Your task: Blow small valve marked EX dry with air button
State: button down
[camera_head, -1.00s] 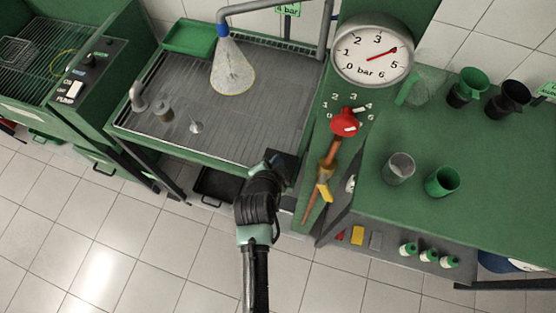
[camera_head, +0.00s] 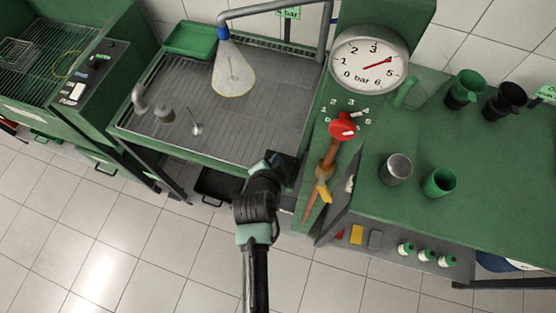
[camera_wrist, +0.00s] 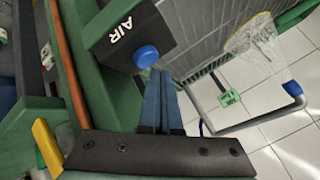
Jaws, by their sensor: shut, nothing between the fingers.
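The black box marked AIR (camera_wrist: 120,38) carries a round blue button (camera_wrist: 146,56). My gripper (camera_wrist: 158,74) is shut and empty, its tips right beside the button; I cannot tell whether they touch it. In the head view my gripper (camera_head: 272,163) is at the tray's front right corner, by the black box (camera_head: 287,167). A small valve (camera_head: 197,128) stands on the ribbed tray (camera_head: 185,88), left of and below the pale see-through cone (camera_head: 233,72) under the blue nozzle (camera_head: 222,33). No EX mark is readable.
A grey part (camera_head: 165,115) and a bent pipe (camera_head: 140,98) stand on the tray's left. The gauge (camera_head: 368,60) reads between 4 and 5 bar, above a red knob (camera_head: 342,127). Cups (camera_head: 439,182) stand on the right bench. The floor in front is clear.

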jog(key=shift+r, duration=0.15)
notch_tip(320, 180, up, 5)
jog(key=p, duration=0.4)
dwell(2.5)
